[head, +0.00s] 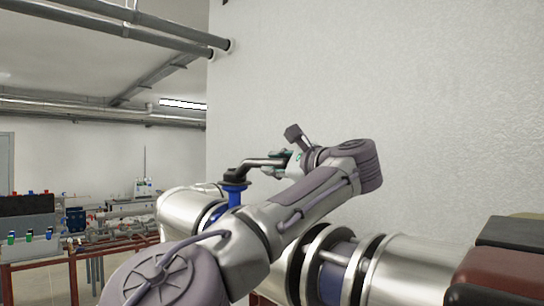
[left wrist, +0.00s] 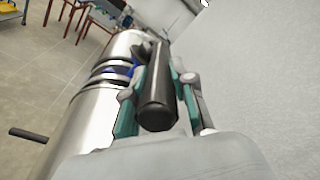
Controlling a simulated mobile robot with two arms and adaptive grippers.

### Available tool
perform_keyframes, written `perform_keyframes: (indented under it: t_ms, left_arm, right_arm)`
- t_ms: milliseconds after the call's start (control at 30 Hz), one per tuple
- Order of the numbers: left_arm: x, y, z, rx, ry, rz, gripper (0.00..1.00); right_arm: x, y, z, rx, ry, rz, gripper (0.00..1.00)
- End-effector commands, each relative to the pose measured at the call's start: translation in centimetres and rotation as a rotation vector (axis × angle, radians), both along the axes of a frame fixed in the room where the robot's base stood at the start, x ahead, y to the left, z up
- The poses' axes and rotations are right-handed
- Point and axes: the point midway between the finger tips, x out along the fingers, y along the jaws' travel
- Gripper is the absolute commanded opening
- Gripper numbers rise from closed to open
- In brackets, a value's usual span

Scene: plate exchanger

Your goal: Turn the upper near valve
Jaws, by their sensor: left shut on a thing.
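The upper near valve shows in the head view as a dark lever handle (head: 258,163) on a blue stem (head: 235,194) above a shiny metal pipe. My left gripper (head: 280,164) is at the free end of the handle, its arm crossing in front of the pipe. In the left wrist view the dark handle (left wrist: 158,104) lies lengthwise between the two teal fingers (left wrist: 160,106), which are shut on it. The blue valve part (left wrist: 117,73) shows partly behind the handle. My right gripper is not in view.
A thick metal pipe (head: 415,270) with flanges runs along the lower right. A plain white wall (head: 380,80) stands close behind the arm. Another dark handle (left wrist: 28,135) sticks out at left in the wrist view. Benches with equipment (head: 110,230) stand farther off at left.

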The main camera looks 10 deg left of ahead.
Motion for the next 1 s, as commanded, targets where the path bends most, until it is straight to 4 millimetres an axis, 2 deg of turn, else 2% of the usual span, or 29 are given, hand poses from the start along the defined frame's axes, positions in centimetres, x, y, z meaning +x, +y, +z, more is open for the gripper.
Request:
perform_keyframes:
  t_ms: [33,367,400,533,833,1000]
  left_arm:
    - [0.0,-0.2,0.6,0.007,-0.011,-0.008,0.00]
    - [0.0,-0.1,0.7,0.008,-0.014,-0.006,0.00]
    - [0.0,-0.1,0.7,0.008,-0.014,-0.006,0.29]
    - [0.0,-0.1,0.6,0.007,-0.011,-0.004,0.51]
    - [0.0,-0.1,0.3,0.004,-0.007,-0.003,0.51]
    - [-1.0,-1.3,0.3,0.006,-0.007,-0.006,0.51]
  right_arm:
    - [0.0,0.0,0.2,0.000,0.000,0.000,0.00]
    - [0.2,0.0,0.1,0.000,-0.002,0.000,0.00]
    - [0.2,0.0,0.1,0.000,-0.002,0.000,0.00]
    - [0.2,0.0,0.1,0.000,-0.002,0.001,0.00]
    - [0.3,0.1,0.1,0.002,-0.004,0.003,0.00]
    - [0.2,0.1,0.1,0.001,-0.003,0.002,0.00]
